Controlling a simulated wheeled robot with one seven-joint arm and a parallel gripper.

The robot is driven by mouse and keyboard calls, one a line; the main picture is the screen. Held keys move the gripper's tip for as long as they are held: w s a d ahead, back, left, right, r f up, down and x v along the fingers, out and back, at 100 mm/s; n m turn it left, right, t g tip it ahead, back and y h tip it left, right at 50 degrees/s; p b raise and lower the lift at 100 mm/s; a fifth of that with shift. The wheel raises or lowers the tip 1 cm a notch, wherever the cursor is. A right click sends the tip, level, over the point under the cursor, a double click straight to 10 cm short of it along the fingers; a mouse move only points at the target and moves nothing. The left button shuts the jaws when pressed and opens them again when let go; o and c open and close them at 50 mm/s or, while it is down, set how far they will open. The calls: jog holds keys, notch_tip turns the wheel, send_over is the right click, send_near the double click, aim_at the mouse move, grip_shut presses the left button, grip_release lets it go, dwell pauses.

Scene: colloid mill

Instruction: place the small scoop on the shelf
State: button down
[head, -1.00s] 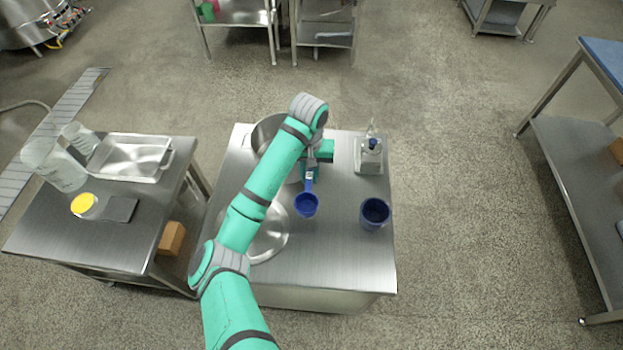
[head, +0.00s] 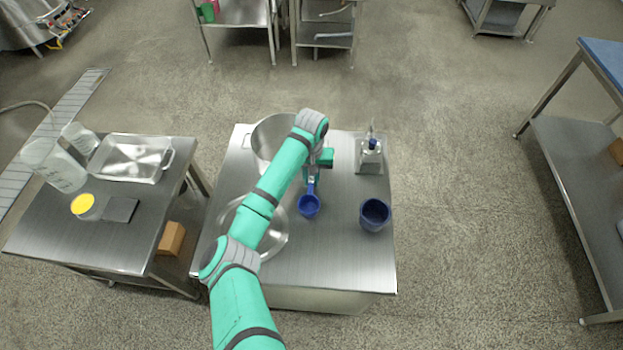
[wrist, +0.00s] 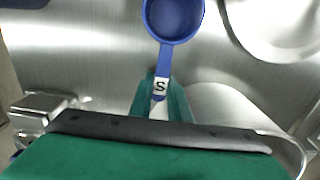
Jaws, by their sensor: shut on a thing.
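The small scoop (head: 309,206) is blue, with a round bowl and a short handle. In the wrist view the scoop (wrist: 174,18) shows a white label marked "S" on its handle. My gripper (head: 312,182) is shut on the handle, and its green fingers (wrist: 160,100) lie on both sides of it in the wrist view. The scoop is over the middle of the steel table (head: 340,262), bowl toward the front; I cannot tell its height above the top. Which surface is the shelf is unclear; a steel rack (head: 325,33) stands at the back.
A steel pot (head: 268,138) and a round steel lid or bowl (head: 277,241) are left of the scoop. A dark blue cup (head: 374,214) and a metal dispenser (head: 369,157) are at right. A side table (head: 60,235) holds containers and a tray.

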jog(key=shift+f, duration=0.1)
jog(key=c, duration=1.7)
grip_release()
jog(key=shift+o, duration=0.2)
